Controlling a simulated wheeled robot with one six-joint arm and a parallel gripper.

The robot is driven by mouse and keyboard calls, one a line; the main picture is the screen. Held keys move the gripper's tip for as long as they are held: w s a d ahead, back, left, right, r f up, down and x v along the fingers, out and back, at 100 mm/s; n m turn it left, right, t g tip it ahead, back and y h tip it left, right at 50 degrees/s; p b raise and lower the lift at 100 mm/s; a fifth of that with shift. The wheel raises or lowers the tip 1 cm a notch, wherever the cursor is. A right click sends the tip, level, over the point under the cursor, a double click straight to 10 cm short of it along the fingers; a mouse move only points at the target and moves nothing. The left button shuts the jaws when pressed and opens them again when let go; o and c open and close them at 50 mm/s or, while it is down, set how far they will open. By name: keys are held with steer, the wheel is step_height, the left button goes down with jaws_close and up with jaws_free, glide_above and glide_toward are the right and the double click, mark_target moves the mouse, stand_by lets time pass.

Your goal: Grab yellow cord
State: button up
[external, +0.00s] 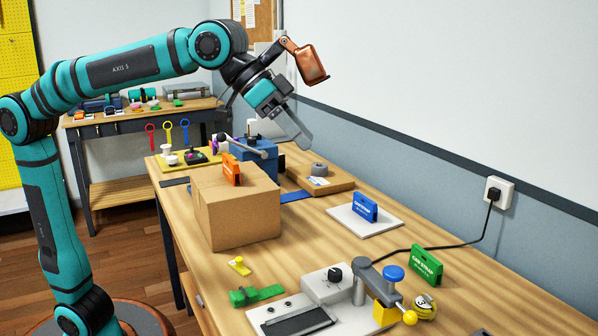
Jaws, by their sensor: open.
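A yellow ring-topped piece (168,128) with a thin stem shows at the far left end of the wooden bench, between a red one (151,131) and a blue one (185,127). It is the closest match to a yellow cord; I cannot tell whether it is a cord. My gripper (297,130) is open and points down to the right, above the far part of the bench. It is well to the right of the yellow ring and apart from it. Nothing shows between its fingers.
A cardboard box (238,217) with an orange clip stands on the bench. A grey device (330,290) and a black power cable (440,248) occupy the right.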

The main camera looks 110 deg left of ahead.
steer(key=w+a+f+n+g, duration=0.1)
steer(key=w+f+g, duration=0.15)
steer(key=w, duration=0.55)
steer(key=w+a+f+n+g, duration=0.1)
steer(key=w+f+g, duration=0.15)
steer(key=w, duration=0.55)
steer(key=n+g, duration=0.1)
steer(key=g, duration=0.3)
glide_above(427, 299)
step_height(427, 299, down, 12)
steer(key=f, duration=0.1)
step_height(427, 299, down, 16)
steer(key=shift+f, duration=0.25)
steer(key=c, duration=1)
